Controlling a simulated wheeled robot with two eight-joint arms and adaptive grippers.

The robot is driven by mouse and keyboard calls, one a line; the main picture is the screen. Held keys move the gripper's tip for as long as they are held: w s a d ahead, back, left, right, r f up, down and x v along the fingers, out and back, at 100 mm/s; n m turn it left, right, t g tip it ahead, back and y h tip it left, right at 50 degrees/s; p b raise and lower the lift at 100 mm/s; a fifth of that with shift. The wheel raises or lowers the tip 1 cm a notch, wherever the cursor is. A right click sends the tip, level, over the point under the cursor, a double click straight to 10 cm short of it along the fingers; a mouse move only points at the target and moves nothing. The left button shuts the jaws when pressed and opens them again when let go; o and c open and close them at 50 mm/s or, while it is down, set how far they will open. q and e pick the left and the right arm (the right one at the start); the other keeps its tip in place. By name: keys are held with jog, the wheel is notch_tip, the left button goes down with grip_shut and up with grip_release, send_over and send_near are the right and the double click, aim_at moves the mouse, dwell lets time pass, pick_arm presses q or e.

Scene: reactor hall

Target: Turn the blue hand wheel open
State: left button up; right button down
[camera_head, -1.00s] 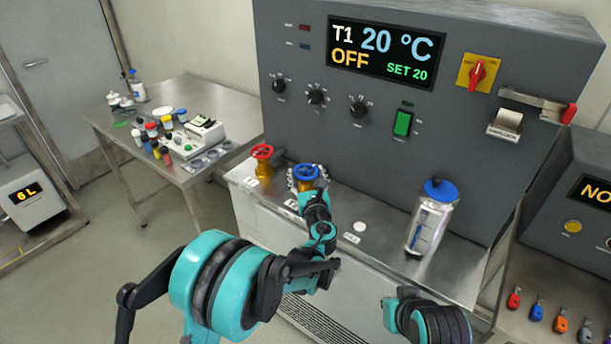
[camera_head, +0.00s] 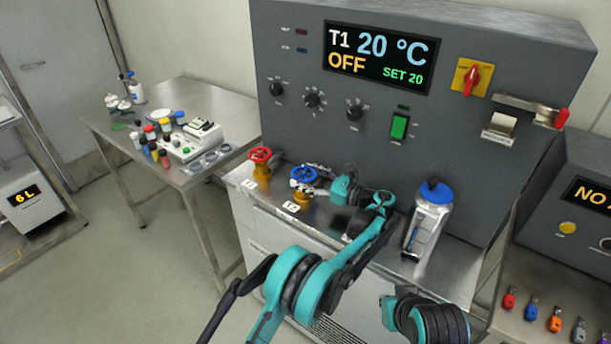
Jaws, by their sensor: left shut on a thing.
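The blue hand wheel (camera_head: 303,173) sits on a brass valve on the steel ledge in front of the grey control panel. My left gripper (camera_head: 309,187) reaches it from the right and is shut on its front right rim. The fingers are small in this view and partly cover the wheel. The red hand wheel (camera_head: 260,154) stands on a similar brass valve to the left, apart from my gripper. A part of my right arm shows at the bottom right; its gripper is not in view.
The panel display (camera_head: 375,58) reads T1 20 °C, OFF, SET 20. A side table (camera_head: 200,90) with several small containers stands at the left.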

aim_at(305, 172)
pick_arm(q)
jog(key=shift+w+r+n+g+y, duration=0.1)
jog(key=shift+n+g+y, duration=0.45)
jog(key=shift+g, duration=0.25)
jog(key=shift+n+g, duration=0.25)
jog(key=shift+g, duration=0.05)
jog(key=o, duration=1.2)
jog(key=shift+a, duration=0.1)
jog(key=shift+c, duration=0.2)
notch_tip(305, 172, up, 10)
jog(key=shift+f, duration=0.1)
